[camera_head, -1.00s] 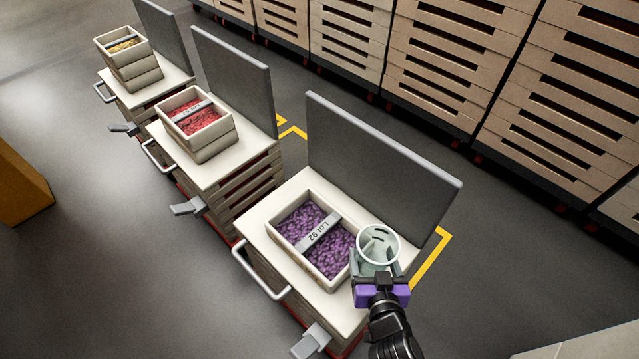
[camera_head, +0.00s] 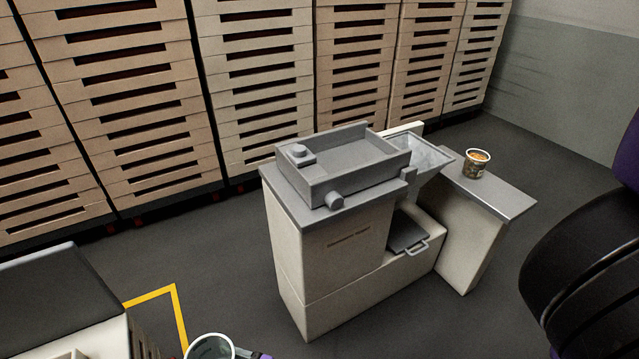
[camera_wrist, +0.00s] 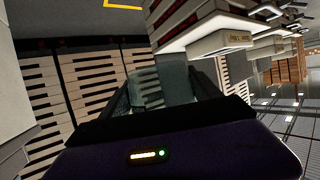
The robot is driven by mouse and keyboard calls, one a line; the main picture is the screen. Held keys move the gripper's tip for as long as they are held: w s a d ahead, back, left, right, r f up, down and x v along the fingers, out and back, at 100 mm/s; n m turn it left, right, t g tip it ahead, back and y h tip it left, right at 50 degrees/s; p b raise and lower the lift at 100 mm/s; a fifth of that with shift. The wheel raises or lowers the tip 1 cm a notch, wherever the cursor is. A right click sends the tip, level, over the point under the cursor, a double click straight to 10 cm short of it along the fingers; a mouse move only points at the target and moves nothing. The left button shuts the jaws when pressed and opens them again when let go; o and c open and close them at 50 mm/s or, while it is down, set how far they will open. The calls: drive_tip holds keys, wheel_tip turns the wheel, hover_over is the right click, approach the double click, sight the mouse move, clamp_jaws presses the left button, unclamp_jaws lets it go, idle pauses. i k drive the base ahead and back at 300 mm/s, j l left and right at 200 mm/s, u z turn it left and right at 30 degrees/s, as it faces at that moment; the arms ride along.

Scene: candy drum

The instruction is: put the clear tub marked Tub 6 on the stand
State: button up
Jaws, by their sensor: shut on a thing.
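The clear tub (camera_head: 211,349) is at the bottom edge of the head view, partly cut off, with its round rim up. My gripper (camera_head: 243,353) is shut on it, and only a sliver of the gripper shows beside it. In the wrist view the see-through tub (camera_wrist: 168,82) sits between the dark fingers, and I cannot read a mark on it. A low stand with a grey top (camera_head: 505,197) is at the right of a pale machine, away from my gripper. A small cup with orange contents (camera_head: 478,163) stands on its far part; the near part is bare.
The pale machine (camera_head: 340,250) has a grey tray (camera_head: 335,165) on top and a clear hopper (camera_head: 425,157) beside the stand. Tall slatted racks (camera_head: 255,85) line the back. A bench (camera_head: 60,300) is at lower left. The floor before the machine is clear.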

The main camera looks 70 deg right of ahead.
sight(494, 189)
drive_tip(key=k+z, duration=0.15)
drive_tip(key=z, duration=0.25)
drive_tip(key=k+z, duration=0.1)
drive_tip(key=z, duration=0.3)
drive_tip(key=k+l+z, duration=0.15)
drive_tip(key=z, duration=2.05)
drive_tip(key=i+j+z, duration=0.1)
drive_tip(key=j+z, duration=1)
drive_tip(key=j, duration=0.45)
